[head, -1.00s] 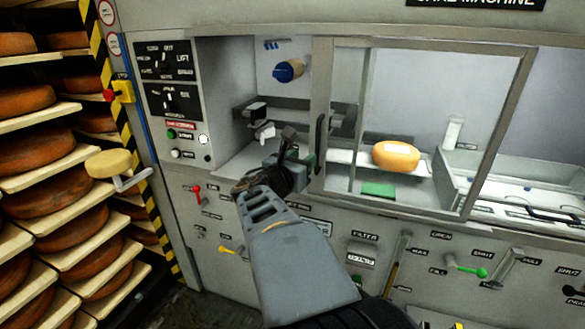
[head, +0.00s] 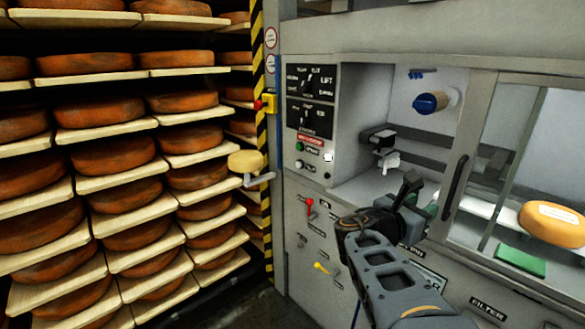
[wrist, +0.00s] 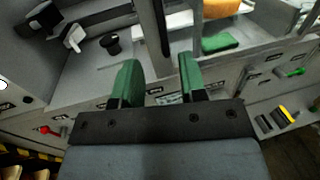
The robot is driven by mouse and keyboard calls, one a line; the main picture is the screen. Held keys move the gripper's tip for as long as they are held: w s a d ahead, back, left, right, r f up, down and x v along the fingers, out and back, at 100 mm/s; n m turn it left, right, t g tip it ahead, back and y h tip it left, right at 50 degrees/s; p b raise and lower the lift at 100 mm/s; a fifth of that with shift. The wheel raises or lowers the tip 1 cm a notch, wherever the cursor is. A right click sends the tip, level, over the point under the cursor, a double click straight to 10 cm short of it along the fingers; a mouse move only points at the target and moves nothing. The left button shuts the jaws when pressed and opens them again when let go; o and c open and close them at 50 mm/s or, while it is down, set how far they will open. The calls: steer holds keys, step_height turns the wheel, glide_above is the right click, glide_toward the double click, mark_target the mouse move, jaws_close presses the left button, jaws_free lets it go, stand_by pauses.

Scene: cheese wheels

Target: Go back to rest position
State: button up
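My gripper (head: 422,200) is raised in front of the machine, by the open bay left of the glass window. In the wrist view my gripper (wrist: 158,82) shows two green fingers standing apart with nothing between them, so it is open and empty. My arm reaches up from the lower right of the head view. A yellow cheese wheel (head: 553,223) sits inside the machine behind the glass, and part of it shows at the top of the wrist view (wrist: 221,8).
A rack of brown cheese wheels on pale boards (head: 108,113) fills the left. A small yellow cheese (head: 247,162) sits on a grey bracket (head: 259,181) beside the striped post (head: 258,80). The machine front carries a red lever (head: 310,206) and a yellow lever (head: 321,268).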

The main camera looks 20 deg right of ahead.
steer(key=a+f+m+y+p, duration=0.2)
steer(key=a+f+m+y, duration=0.5)
steer(key=f+m, duration=0.5)
steer(key=w+a+m+t+y+p, duration=0.1)
steer(key=a+m+y+p, duration=0.3)
steer(key=a, duration=1.6)
steer(key=m+y, duration=0.3)
steer(key=y, duration=0.4)
steer(key=shift+w+a+f+p, duration=0.15)
steer(key=shift+w+a+p, duration=0.05)
steer(key=shift+a+p, duration=0.1)
steer(key=shift+d, duration=0.2)
